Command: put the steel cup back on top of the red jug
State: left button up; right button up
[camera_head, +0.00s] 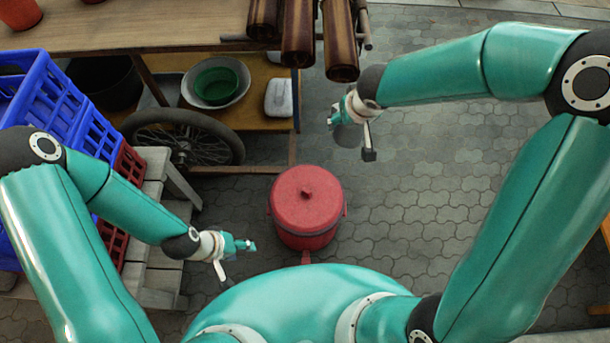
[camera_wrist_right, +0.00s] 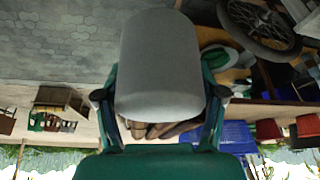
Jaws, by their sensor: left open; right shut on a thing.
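The red jug (camera_head: 307,212) stands on the paved ground in the middle of the head view, its lid with a small knob facing up. My right gripper (camera_head: 351,138) is above and right of the jug in the picture, apart from it. It is shut on the grey steel cup (camera_head: 346,137), which is partly hidden by the fingers there. In the right wrist view the cup (camera_wrist_right: 160,62) fills the space between the two fingers of the right gripper (camera_wrist_right: 161,98). My left gripper (camera_head: 238,262) is open and empty, left of and below the jug in the picture.
A wooden cart (camera_head: 150,32) with a wheel (camera_head: 185,145) stands at the upper left. Brown bottle-like cylinders (camera_head: 340,45) hang at the top. Blue crates (camera_head: 45,105) and a grey slatted bench (camera_head: 150,215) are at the left. Paving right of the jug is clear.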

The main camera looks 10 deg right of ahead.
jog(key=w+a+f+n+y+b, duration=0.1)
jog(key=a+f+n+b, duration=0.15)
jog(key=f+b, duration=0.75)
jog(key=w+a+f+n+y+b, duration=0.1)
jog(key=w+f+n+b, duration=0.15)
jog(key=f+b, duration=0.75)
jog(key=n+g+y+b, duration=0.2)
jog(key=n+b, duration=0.4)
jog(key=b, duration=1.2)
send_over(304, 190)
notch_tip(304, 190, down, 17)
notch_tip(304, 190, down, 9)
jog(key=b, duration=0.6)
jog(key=shift+a+f+b, duration=0.1)
jog(key=shift+a+b, duration=0.05)
jog(key=shift+b, duration=0.2)
jog(key=shift+d, duration=0.2)
jog(key=shift+f+b, duration=0.4)
jog(key=shift+f, duration=0.15)
jog(key=o, duration=1.3)
jog(key=shift+o, duration=0.2)
jog(key=shift+o, duration=0.2)
